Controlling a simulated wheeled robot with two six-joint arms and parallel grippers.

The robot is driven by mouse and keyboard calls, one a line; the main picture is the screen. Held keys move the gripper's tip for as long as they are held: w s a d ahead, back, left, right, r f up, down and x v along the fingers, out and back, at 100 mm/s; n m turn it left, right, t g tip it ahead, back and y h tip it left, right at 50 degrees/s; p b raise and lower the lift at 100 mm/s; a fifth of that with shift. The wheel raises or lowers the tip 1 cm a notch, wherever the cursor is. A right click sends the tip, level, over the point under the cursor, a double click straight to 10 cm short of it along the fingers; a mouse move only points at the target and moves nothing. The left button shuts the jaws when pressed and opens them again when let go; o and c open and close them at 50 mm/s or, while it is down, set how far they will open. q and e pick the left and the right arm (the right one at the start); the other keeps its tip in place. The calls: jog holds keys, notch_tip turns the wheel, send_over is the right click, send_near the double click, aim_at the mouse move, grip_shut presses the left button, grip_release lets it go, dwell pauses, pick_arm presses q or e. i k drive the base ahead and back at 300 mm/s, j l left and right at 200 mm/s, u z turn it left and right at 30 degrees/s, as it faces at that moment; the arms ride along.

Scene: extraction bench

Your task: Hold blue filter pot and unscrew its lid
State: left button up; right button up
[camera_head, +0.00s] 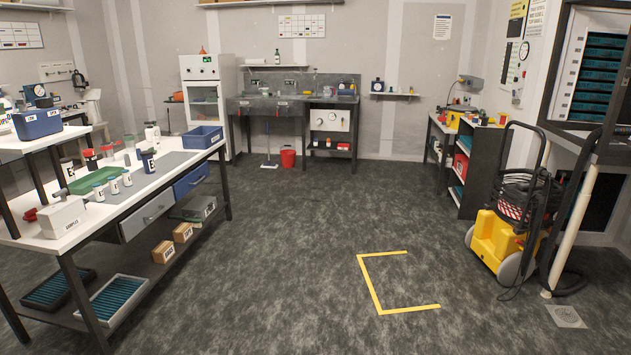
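A white-labelled pot with a dark blue top (149,161) stands upright on the bench at the left, near the blue bin. Its lid looks seated on it. At this size I cannot tell for sure that it is the blue filter pot. Other labelled pots stand on the same bench, one with a dark top (67,169) and one with a red top (91,159). Neither of my grippers shows in the view.
The white-topped bench (185,160) also holds a blue bin (203,137), a green tray (92,181) and a white box (62,217). Open floor lies in the middle, with a yellow floor marking (371,285). A yellow wheeled machine (492,242) stands at the right.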

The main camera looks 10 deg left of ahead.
aim_at(148, 160)
jog(key=i, duration=1.65)
jog(key=i+u, duration=0.15)
jog(key=i, duration=0.25)
jog(key=i+l+u, duration=0.1)
jog(key=i, duration=0.35)
jog(key=i+l+u, duration=0.15)
jog(key=i, duration=0.25)
jog(key=i+l+u, duration=0.15)
jog(key=i+l, duration=0.15)
jog(key=i+l+u, duration=0.2)
jog(key=i+u, duration=0.25)
jog(key=i+l+u, duration=0.2)
jog(key=l+u, duration=0.15)
jog(key=u, duration=0.15)
jog(key=i+l+u, duration=0.25)
jog(key=l+u, duration=0.2)
jog(key=i+l+u, duration=0.15)
jog(key=l+u, duration=0.3)
jog(key=i+l+u, duration=0.1)
jog(key=l+u, duration=0.2)
jog(key=l, duration=0.3)
jog(key=l+u, duration=0.3)
jog(key=l, duration=0.3)
